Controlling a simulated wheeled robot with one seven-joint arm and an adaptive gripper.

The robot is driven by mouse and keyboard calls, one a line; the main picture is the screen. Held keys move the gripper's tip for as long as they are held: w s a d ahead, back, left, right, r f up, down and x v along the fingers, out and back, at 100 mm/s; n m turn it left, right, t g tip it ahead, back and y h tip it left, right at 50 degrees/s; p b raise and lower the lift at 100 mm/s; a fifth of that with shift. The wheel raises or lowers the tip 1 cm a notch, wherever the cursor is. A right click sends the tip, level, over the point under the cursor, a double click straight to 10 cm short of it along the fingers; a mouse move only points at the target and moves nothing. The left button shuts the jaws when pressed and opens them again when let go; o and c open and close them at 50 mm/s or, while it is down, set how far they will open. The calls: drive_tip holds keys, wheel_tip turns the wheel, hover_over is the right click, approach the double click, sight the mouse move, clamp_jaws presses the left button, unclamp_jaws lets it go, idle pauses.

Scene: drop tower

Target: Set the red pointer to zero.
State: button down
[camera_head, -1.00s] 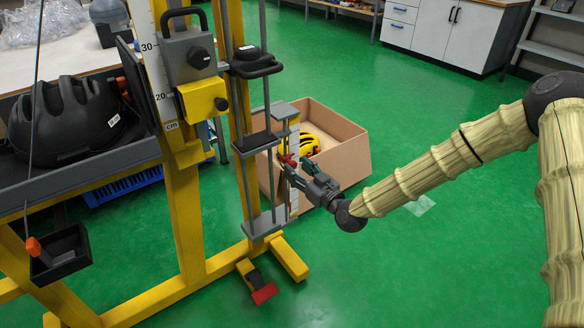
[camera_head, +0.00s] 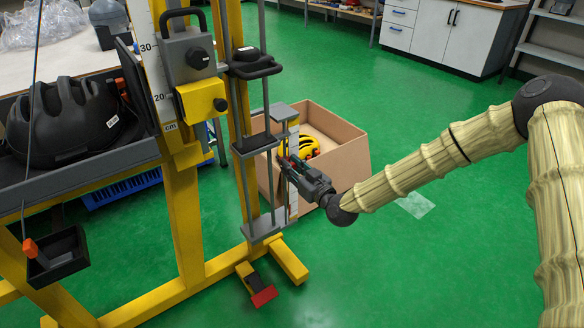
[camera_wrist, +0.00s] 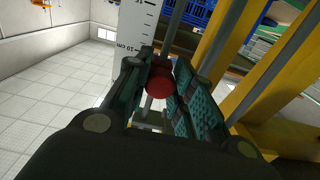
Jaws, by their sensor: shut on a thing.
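The red pointer (camera_wrist: 160,80) shows in the wrist view between my finger pads as a dark red round part. In the head view my gripper (camera_head: 289,168) is at the pointer, in front of the slim column with a white scale; only a little red shows at the fingertips. My gripper (camera_wrist: 160,92) is shut on the red pointer. The white scale strip (camera_wrist: 136,24) with black marks and "10 cm" stands behind it in the wrist view. Which mark the pointer meets cannot be told.
A cardboard box (camera_head: 350,163) with a yellow helmet (camera_head: 309,147) stands right behind the column. The yellow frame (camera_head: 183,215) rises to the left, with a red pedal (camera_head: 264,295) at its foot. Green floor is free at the right.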

sight(293, 164)
drive_tip(key=shift+r+p, duration=1.25)
drive_tip(key=shift+r, duration=0.95)
drive_tip(key=shift+f, duration=0.1)
drive_tip(key=c, duration=1.2)
unclamp_jaws()
drive_tip(key=shift+s+d, duration=0.1)
drive_tip(key=v, duration=1.1)
drive_tip(key=shift+s+d, duration=0.2)
drive_tip(key=shift+s, duration=0.15)
